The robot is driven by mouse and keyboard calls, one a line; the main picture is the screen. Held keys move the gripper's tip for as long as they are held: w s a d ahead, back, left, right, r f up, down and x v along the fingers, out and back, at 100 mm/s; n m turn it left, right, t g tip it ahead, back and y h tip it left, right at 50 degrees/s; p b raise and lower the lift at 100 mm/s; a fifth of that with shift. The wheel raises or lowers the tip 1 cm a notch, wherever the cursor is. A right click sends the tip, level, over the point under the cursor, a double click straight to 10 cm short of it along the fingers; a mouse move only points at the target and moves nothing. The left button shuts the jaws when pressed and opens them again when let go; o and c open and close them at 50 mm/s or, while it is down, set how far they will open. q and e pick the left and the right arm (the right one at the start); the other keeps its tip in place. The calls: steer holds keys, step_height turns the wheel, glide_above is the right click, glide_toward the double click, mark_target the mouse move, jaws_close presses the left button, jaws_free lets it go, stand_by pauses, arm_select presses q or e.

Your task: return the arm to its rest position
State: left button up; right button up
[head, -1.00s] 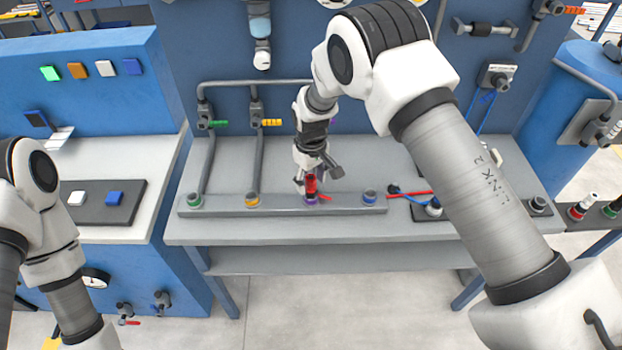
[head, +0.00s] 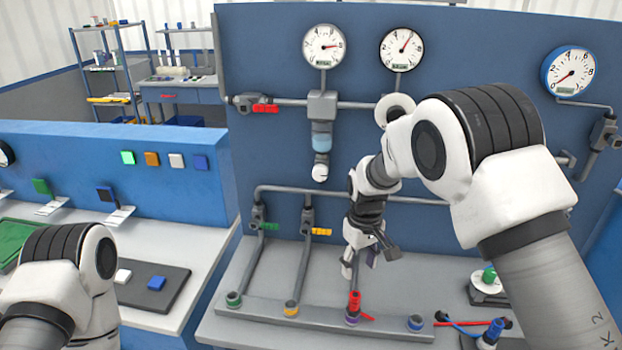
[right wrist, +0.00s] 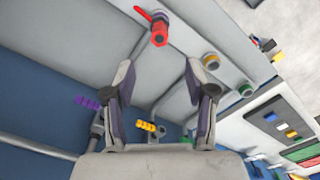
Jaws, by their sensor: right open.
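My right arm reaches in from the right in the head view. Its gripper (head: 370,262) is open and empty, pointing down above the bench. The right wrist view shows both fingers of this gripper (right wrist: 160,72) spread apart with nothing between them. The red pipe piece (head: 354,302) stands upright on the purple-ringed socket, just below the fingers and apart from them. The red pipe piece also shows beyond the fingertips in the right wrist view (right wrist: 159,32). My left arm shows at the lower left; its gripper is not visible.
The grey socket rail (head: 262,311) has green, orange, purple and blue rings. Behind it, pipes with a green valve (head: 262,224) and a yellow valve (head: 318,231) rise to the blue panel (head: 265,150).

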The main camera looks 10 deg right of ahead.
steer(key=s+d+f+m+g+b, duration=0.1)
steer(key=s+d+f+g, duration=0.2)
steer(key=s+f, duration=0.8)
steer(key=s+d+f+g+b, duration=0.1)
steer(key=s+d+f+g, duration=0.1)
steer(key=s+f, duration=0.9)
steer(key=s+d+f+m+t, duration=0.1)
steer(key=s+f+m+t, duration=0.1)
steer(key=s, duration=0.4)
steer(key=s+d+f+m+t, duration=0.1)
steer(key=s+f+t, duration=0.1)
steer(key=s, duration=0.5)
steer(key=shift+d+f+m+t+b, duration=0.2)
steer(key=shift+m+t+b, duration=0.2)
steer(key=shift+t+b, duration=0.1)
steer(key=shift+s, duration=0.1)
steer(key=shift+c, duration=0.3)
